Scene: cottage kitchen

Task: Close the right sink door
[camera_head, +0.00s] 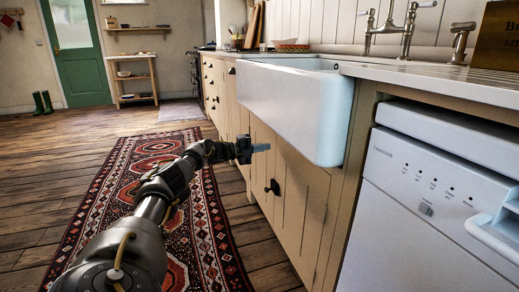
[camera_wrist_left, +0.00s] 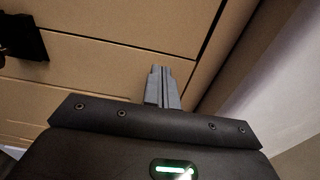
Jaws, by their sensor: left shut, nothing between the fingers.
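The right sink door (camera_head: 300,205) is a cream planked panel under the white sink, with a black knob (camera_head: 272,187) near its left edge. It looks nearly flush with the cabinet; I cannot tell whether a small gap remains. My left gripper (camera_head: 262,148) is shut and empty, in front of the upper part of the sink doors, just below the sink. In the left wrist view its closed fingers (camera_wrist_left: 162,86) point at the cream planks (camera_wrist_left: 100,75), and a black knob (camera_wrist_left: 22,38) shows at upper left. Contact cannot be told. My right gripper is out of view.
The white sink (camera_head: 295,100) overhangs the doors. A white dishwasher (camera_head: 430,200) stands to the right. A patterned rug (camera_head: 125,190) lies on the wooden floor at left. The floor toward the green door (camera_head: 80,55) is mostly clear.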

